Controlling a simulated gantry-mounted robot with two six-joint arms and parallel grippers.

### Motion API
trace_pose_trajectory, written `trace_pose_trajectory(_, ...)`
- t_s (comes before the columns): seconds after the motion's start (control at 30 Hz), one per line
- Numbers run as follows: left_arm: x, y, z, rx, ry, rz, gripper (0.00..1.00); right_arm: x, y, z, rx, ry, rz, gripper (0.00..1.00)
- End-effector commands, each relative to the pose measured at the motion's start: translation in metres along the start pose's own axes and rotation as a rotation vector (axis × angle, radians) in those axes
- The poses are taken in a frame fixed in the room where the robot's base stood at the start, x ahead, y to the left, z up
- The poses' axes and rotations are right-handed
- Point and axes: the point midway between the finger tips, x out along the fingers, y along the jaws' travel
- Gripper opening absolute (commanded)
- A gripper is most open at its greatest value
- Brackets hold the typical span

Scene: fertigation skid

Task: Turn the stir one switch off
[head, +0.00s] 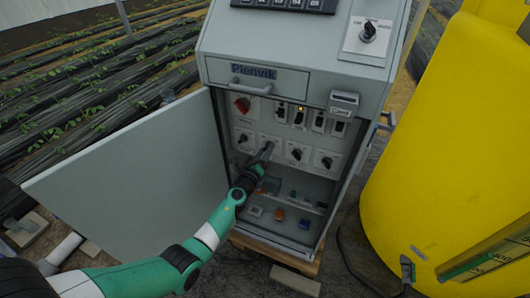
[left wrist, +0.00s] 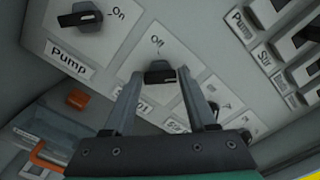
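The stir one switch (left wrist: 160,73) is a black rotary knob on a white plate in the left wrist view. "Off" is printed above it; the label below is partly hidden by my left finger. Which mark the knob points to is hard to tell. My left gripper (left wrist: 160,76) has its two fingers spread on either side of this knob, with a small gap on each side. In the head view my left gripper (head: 265,154) reaches into the open cabinet at the second knob of the lower row. My right gripper is not in view.
The pump switch (left wrist: 80,16) sits beside it, with "On" at its right. Other knobs (head: 297,154) continue to the right under a row of breakers (head: 300,116). A red knob (head: 242,104) is above left. The cabinet door (head: 130,165) stands open left; a yellow tank (head: 450,140) is right.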

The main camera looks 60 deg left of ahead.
Motion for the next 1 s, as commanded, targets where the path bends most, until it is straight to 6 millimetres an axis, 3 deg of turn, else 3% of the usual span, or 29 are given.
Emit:
trace_pose_trajectory(0.03, -0.0001, 0.0000, -0.0001, 0.000, 0.000, 0.000, 0.47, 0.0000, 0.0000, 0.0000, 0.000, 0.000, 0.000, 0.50)
trace_pose_trajectory(0.3, -0.0002, 0.0000, -0.0002, 0.000, 0.000, 0.000, 0.00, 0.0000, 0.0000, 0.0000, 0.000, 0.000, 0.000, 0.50)
trace_pose_trajectory(0.67, -0.0003, 0.0006, -0.0006, -0.050, 0.000, 0.000, 0.00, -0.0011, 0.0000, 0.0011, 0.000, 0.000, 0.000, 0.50)
trace_pose_trajectory(1.0, -0.0002, 0.0015, -0.0008, -0.272, 0.000, -0.001, 0.00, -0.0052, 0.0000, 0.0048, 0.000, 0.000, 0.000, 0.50)
